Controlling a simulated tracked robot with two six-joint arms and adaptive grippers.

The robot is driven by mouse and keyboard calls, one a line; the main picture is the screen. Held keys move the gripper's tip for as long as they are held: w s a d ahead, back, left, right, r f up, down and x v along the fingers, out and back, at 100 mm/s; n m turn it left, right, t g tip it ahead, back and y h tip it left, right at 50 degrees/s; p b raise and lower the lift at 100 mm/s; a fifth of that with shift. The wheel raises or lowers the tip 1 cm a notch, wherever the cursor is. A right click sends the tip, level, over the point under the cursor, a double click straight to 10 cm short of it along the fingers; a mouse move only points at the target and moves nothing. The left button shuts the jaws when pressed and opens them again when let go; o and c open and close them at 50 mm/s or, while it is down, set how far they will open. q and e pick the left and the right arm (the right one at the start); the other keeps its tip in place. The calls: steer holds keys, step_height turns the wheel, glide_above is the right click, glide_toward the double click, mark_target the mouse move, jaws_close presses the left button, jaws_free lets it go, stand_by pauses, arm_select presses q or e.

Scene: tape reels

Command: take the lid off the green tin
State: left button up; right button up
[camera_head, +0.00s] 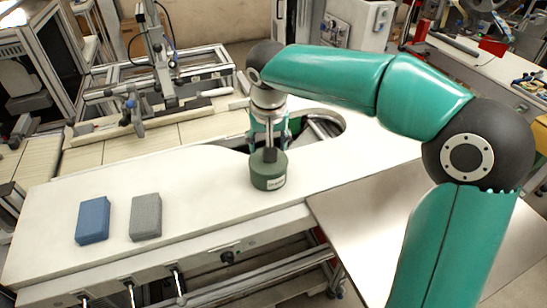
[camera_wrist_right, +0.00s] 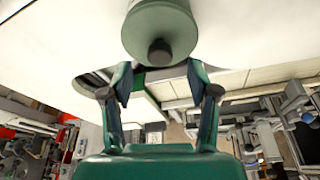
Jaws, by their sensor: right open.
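The green tin (camera_head: 268,176) stands upright on the white bench top, right of its middle. Its lid, with a dark knob (camera_head: 269,155), sits on top. The tin (camera_wrist_right: 160,26) also shows at the top of the right wrist view, with the knob (camera_wrist_right: 160,53) toward the fingers. My right gripper (camera_head: 269,138) is close above the tin, partly behind the knob in the head view. In the right wrist view the gripper's two fingers (camera_wrist_right: 161,82) are wide apart with nothing between them. My left gripper is in neither view.
A blue block (camera_head: 93,220) and a grey block (camera_head: 146,217) lie on the bench top (camera_head: 215,210) to the left, with clear surface between them and the tin. A round cut-out in the bench lies behind the tin. A bare metal plate (camera_head: 365,220) is at the right.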

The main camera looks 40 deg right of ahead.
steer(key=x, duration=0.4)
steer(key=shift+s+f, duration=0.15)
steer(key=shift+c, duration=0.4)
steer(key=shift+s+a, duration=0.1)
jaws_close()
